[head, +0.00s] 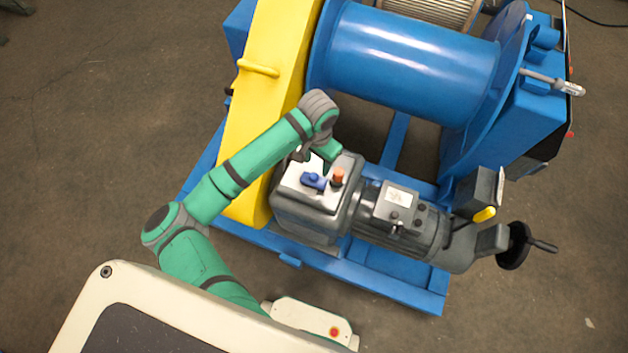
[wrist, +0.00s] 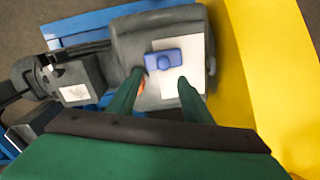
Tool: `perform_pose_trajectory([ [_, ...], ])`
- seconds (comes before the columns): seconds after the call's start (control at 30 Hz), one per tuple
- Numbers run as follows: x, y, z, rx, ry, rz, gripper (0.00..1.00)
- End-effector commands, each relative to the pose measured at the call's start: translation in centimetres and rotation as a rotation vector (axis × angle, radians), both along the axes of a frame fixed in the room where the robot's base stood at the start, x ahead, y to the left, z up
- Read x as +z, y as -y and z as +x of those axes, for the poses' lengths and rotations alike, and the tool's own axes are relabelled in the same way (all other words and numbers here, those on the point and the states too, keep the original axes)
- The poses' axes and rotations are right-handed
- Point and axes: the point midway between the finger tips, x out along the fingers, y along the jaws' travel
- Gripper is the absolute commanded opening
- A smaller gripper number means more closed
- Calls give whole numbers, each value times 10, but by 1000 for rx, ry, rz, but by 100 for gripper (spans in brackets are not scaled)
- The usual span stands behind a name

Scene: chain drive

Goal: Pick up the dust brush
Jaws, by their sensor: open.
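A small blue block with a rounded top, likely the dust brush (head: 313,180), lies on a white sheet on top of the grey gearbox (head: 305,215). No bristles can be made out. In the wrist view the blue brush (wrist: 165,60) lies just beyond my fingertips, and the left fingertip overlaps its lower left corner. My gripper (head: 317,157) is above the gearbox, with its fingers apart and nothing between them. It also shows in the wrist view (wrist: 161,80). Whether a finger touches the brush cannot be told.
A red-orange capped part (head: 338,177) stands close to the right of the brush; my left finger partly hides it in the wrist view. The yellow chain guard (head: 258,110) rises beside the gearbox. A grey motor (head: 405,215) and blue drum (head: 405,60) are near. Floor surrounds the blue frame.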

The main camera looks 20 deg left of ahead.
Motion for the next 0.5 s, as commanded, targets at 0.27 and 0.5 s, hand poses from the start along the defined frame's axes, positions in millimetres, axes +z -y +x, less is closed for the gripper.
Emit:
perform_pose_trajectory([
  [0.27,-36,-1,-1,2,0,-1,46],
  [0.5,-63,-7,-2,1,-1,0,46],
])
